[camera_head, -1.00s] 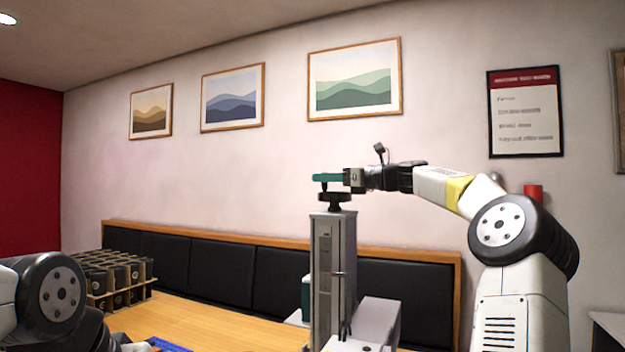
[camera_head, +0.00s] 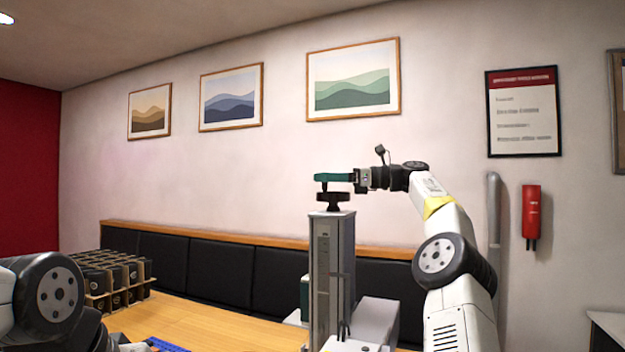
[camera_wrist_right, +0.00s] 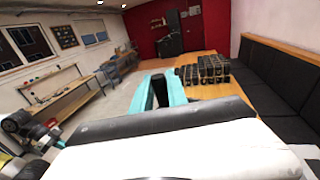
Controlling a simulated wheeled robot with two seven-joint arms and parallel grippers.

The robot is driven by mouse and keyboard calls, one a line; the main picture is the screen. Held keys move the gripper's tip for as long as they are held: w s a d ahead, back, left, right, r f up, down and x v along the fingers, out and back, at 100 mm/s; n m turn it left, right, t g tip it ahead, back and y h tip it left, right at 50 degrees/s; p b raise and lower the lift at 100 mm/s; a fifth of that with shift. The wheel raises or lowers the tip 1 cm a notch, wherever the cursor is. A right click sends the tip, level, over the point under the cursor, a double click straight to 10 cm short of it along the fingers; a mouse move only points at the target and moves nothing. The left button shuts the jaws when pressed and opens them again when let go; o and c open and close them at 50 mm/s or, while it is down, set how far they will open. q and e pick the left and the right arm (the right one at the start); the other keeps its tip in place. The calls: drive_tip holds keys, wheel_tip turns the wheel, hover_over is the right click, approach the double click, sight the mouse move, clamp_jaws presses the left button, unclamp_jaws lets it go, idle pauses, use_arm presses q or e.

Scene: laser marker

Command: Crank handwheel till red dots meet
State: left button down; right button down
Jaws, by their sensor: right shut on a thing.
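The laser marker's grey column (camera_head: 331,275) stands upright on the table, with the black handwheel (camera_head: 333,198) on its top. My right gripper (camera_head: 322,178), with teal fingers, reaches in from the right at the wheel's upper side. It is shut on the handwheel's handle, which is mostly hidden by the fingers. In the right wrist view the teal fingers (camera_wrist_right: 160,92) show with a dark part between them. The red dots cannot be seen in either view. My left arm shows at the lower left, but its gripper is out of view.
A carrier of black cups (camera_head: 112,278) stands on the wooden table (camera_head: 205,325) at the left. A blue item (camera_head: 167,345) lies at the table's front. A black padded bench (camera_head: 220,268) runs behind along the wall. The air around the wheel is clear.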

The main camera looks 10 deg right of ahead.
idle(0.7)
drive_tip(key=c, duration=1.3)
unclamp_jaws()
